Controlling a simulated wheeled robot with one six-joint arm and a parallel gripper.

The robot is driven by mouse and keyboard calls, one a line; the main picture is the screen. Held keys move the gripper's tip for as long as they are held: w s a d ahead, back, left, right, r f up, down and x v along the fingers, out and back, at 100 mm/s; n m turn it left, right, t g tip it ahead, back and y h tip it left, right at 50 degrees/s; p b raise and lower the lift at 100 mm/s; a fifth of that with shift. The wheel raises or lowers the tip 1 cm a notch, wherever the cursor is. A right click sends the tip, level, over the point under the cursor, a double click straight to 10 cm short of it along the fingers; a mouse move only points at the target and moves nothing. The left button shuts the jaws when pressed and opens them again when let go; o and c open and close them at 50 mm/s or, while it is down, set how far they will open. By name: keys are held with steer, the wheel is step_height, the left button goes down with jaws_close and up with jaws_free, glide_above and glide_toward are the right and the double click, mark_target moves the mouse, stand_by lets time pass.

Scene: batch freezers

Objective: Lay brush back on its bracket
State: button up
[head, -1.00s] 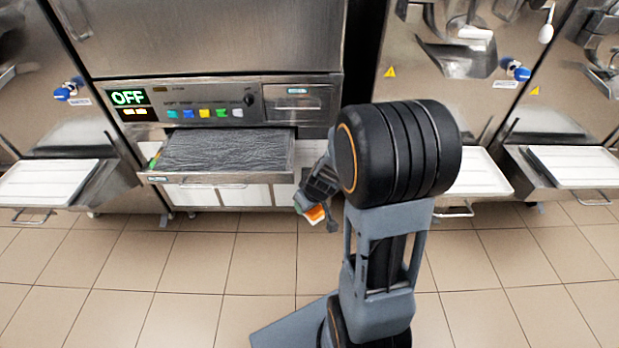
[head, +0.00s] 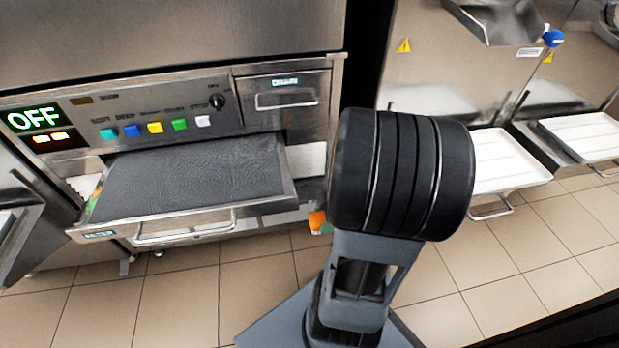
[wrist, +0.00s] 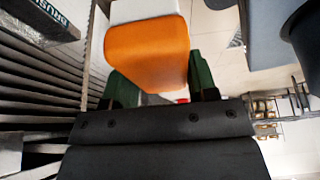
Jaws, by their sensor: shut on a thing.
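The brush (wrist: 147,52), an orange block with a white part above it, sits between the dark green fingers of my gripper (wrist: 162,88) in the wrist view. My gripper is shut on it. In the head view only a small orange piece of the brush (head: 317,221) shows, low beside the right end of the pulled-out drawer; my own arm hides the gripper there. A dark piece with white lettering (wrist: 45,14), which seems to read "BRUSH", is at the upper left of the wrist view, apart from the brush. I cannot tell whether it belongs to the bracket.
A drawer (head: 190,178) with a dark textured top juts out under the freezer's control panel (head: 150,125), whose display reads OFF. White trays (head: 500,160) stick out from the machines at right. Dark slats (wrist: 40,95) run close along the wrist view's left side. The tiled floor in front is clear.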

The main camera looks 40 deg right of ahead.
steer(key=shift+w+d+r+p, duration=0.1)
steer(key=shift+w+r+p, duration=0.15)
steer(key=shift+r+p, duration=0.4)
steer(key=w+d+f+b, duration=0.2)
steer(key=w+d+b, duration=0.35)
steer(key=w, duration=0.95)
steer(key=shift+w+d+f+b, duration=0.15)
steer(key=shift+d+f, duration=0.2)
steer(key=shift+f, duration=0.7)
steer(key=shift+w+d+f+b, duration=0.1)
steer(key=shift+d+f+b, duration=0.2)
steer(key=shift+f, duration=0.8)
steer(key=shift+w+d+f+b, duration=0.1)
steer(key=shift+d+f, duration=0.3)
steer(key=shift+f, duration=0.65)
steer(key=shift+f, duration=0.15)
steer(key=o, duration=0.9)
steer(key=shift+s+d+r, duration=0.1)
steer(key=shift+r, duration=0.4)
steer(key=p+v, duration=0.4)
steer(key=v, duration=0.7)
steer(key=shift+r, duration=0.15)
